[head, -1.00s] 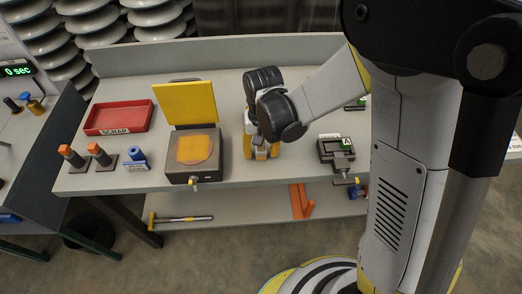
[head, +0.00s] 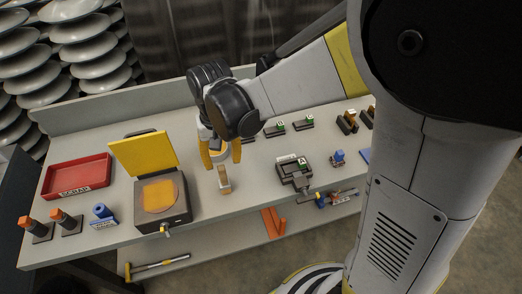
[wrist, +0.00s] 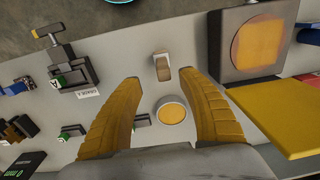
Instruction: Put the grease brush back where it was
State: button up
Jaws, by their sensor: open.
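My gripper (head: 221,162) is open over the middle of the bench, fingers pointing down. It also shows in the wrist view (wrist: 157,78), with two yellow fingers spread and nothing clasped. A small round pot with a yellow top (wrist: 172,112) shows between the fingers, apart from both. A small tan and pale piece (wrist: 162,67) is just beyond the fingertips; it also shows below the gripper in the head view (head: 224,184). It may be the grease brush, but I cannot tell for sure. My fingers partly hide the pot in the head view.
A grey box with a round orange pad (head: 161,196) and raised yellow lid (head: 143,152) stands left of the gripper. A red scrap tray (head: 76,176) lies farther left. A dark clamp fixture (head: 293,170) stands right. Small labelled holders (head: 302,124) sit behind it.

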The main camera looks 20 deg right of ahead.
jog(key=s+d+r+t, duration=0.7)
jog(key=s+d+r, duration=0.3)
jog(key=d, duration=0.3)
jog(key=shift+s+r, duration=0.3)
jog(key=shift+r, duration=0.45)
jog(key=shift+a, duration=0.1)
